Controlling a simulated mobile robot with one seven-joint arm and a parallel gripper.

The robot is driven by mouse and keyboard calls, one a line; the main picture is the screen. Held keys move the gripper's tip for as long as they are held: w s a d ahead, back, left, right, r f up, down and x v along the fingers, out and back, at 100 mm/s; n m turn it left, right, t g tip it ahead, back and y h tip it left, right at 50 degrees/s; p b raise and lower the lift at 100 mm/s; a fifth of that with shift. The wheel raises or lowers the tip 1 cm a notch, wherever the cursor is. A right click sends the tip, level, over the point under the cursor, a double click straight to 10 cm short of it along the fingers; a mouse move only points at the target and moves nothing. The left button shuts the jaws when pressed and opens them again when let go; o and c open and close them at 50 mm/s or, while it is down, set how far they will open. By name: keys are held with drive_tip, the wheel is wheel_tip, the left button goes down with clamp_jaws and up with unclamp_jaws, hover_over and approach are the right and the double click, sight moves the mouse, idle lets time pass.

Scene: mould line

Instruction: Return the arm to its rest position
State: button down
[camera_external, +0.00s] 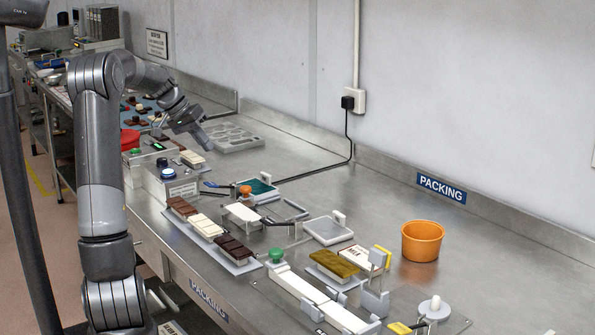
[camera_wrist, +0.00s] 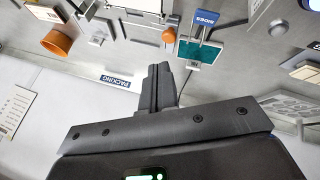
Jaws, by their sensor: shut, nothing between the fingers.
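My arm rises at the left of the external view and bends over the steel bench (camera_external: 320,170). My gripper (camera_external: 206,146) points down and to the right, above the bench near a moulded grey tray (camera_external: 232,138). In the wrist view my gripper (camera_wrist: 159,70) shows with its two dark fingers together and nothing between them. It appears clear of the bench surface and of the objects below.
An orange tub (camera_external: 422,241) stands by the wall at the right. Chocolate bars on a tray (camera_external: 254,265), a green-knobbed white fixture (camera_external: 300,287) and a blue-button box (camera_external: 178,186) line the bench. A black cable (camera_external: 340,163) runs from the wall socket.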

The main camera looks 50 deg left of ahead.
drive_tip(key=s+d+r+m+g+y, duration=0.1)
drive_tip(key=d+r, duration=0.1)
drive_tip(key=d, duration=1)
drive_tip(key=s+d+r+m+g+y, duration=0.1)
drive_tip(key=s+d, duration=0.1)
drive_tip(key=d, duration=1)
drive_tip(key=s+d+f+m+t, duration=0.1)
drive_tip(key=s+d+f+m, duration=0.1)
drive_tip(key=s+d, duration=1.2)
drive_tip(key=shift+s+d+f+t+y, duration=0.3)
drive_tip(key=shift+s+d+f+y, duration=0.1)
drive_tip(key=shift+s, duration=0.3)
